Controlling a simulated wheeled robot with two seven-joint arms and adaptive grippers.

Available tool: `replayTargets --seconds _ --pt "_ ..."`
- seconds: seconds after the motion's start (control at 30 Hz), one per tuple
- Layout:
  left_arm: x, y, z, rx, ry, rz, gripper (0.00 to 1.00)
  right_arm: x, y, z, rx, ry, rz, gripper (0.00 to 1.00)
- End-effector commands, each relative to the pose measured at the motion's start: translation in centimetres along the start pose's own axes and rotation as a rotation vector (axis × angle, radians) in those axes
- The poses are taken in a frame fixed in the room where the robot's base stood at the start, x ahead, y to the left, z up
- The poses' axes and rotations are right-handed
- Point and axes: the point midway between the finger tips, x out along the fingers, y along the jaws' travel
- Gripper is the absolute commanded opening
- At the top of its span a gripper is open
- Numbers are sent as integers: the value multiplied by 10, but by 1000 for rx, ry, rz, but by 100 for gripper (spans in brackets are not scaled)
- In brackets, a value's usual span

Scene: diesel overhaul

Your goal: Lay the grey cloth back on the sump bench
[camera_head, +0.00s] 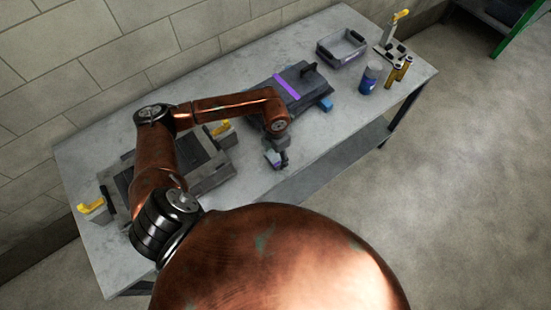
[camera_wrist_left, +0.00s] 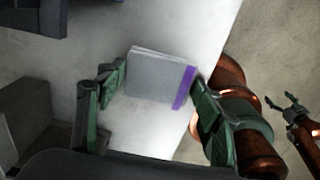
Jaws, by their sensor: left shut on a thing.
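The grey cloth (camera_wrist_left: 158,78) is a folded, flat square with a purple stripe along one edge. In the left wrist view it lies between the two fingers of my left gripper (camera_wrist_left: 158,100), which is shut on it. In the head view my left gripper (camera_head: 276,160) is at the bench's front edge, and only a little of the cloth shows there. The pale grey sump bench (camera_head: 95,235) is under it; I cannot tell whether the cloth touches the top. My right gripper (camera_wrist_left: 283,104) shows in the left wrist view, beyond the bench edge, with its fingers apart and empty.
A dark grey block with a purple band (camera_head: 290,84) is behind my left gripper. A grey tray (camera_head: 342,48), a blue can (camera_head: 370,78) and brass cylinders (camera_head: 400,70) stand at the right. A dark housing (camera_head: 205,172) lies at the left. Bare bench lies around the left gripper.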

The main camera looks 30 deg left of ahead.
Motion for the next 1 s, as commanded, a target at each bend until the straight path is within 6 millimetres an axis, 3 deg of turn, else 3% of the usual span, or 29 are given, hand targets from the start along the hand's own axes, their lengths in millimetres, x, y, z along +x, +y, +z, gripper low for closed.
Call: replayTargets --seconds 0.17,0.53,0.57,0.8,1.0 --pt "24 -2 -2 0 3 -2 38 -5 2 -1 -1 1 1 78" --pt "30 -2 -1 1 2 -1 38 -2 5 0 -2 -1 5 78" --pt "30 -2 -1 1 2 -1 62 -2 5 0 -3 -1 5 78" --pt "29 -2 -1 0 2 -1 78 -3 5 0 -3 -1 5 78" --pt "29 -2 -1 1 2 -1 78 -3 5 0 -3 -1 5 78"
